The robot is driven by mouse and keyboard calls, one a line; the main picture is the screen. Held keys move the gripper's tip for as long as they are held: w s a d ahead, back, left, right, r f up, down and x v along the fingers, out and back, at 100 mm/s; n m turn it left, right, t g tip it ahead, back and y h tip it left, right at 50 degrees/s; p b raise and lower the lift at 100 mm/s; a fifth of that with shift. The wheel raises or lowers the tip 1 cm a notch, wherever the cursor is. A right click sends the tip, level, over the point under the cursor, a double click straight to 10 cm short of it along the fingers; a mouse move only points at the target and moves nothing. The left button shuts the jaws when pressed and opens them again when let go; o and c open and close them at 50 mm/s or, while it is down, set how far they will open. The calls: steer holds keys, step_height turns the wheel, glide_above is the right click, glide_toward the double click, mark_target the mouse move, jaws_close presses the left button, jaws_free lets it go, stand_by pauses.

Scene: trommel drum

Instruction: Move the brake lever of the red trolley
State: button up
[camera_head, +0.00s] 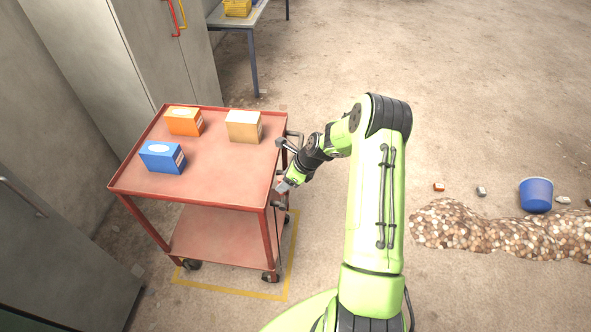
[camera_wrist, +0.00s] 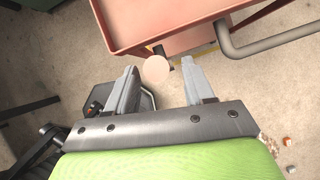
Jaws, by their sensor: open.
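The red trolley (camera_head: 218,180) stands left of my arm in the head view. Its red tray and edge fill the top of the wrist view (camera_wrist: 140,30). My gripper (camera_head: 281,188) is at the trolley's right side, below the top tray's edge. In the wrist view my gripper (camera_wrist: 160,75) is open, with one finger on each side of a round pale knob (camera_wrist: 155,69), which looks like the end of the brake lever. The knob appears between the fingertips, nearer the left one. I cannot tell its depth or whether it touches. The lever's shaft is hidden.
A grey handle bar (camera_wrist: 265,46) sticks out from the trolley, right of my fingers. Orange (camera_head: 184,121), blue (camera_head: 162,157) and tan (camera_head: 244,126) boxes stand on top. Grey cabinets are at left. A blue bucket (camera_head: 536,195) and gravel (camera_head: 490,230) lie right.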

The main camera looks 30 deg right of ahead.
steer(key=v, duration=1.3)
steer(key=s+a+r+n+h, duration=0.2)
steer(key=s+a+r+n, duration=0.3)
steer(key=r+n, duration=0.2)
steer(key=s+a+r+n+h, duration=0.1)
steer(key=s+a+r+n, duration=0.3)
steer(key=a+r+n, duration=0.25)
steer(key=s+a+r+n, duration=0.2)
steer(key=s+r+n, duration=0.1)
steer(key=s+n, duration=0.4)
steer(key=s+a+r+n+t+h, duration=0.1)
steer(key=s+r+n, duration=0.1)
steer(key=s+n, duration=0.5)
steer(key=s, duration=0.3)
steer(key=shift+a+r, duration=0.35)
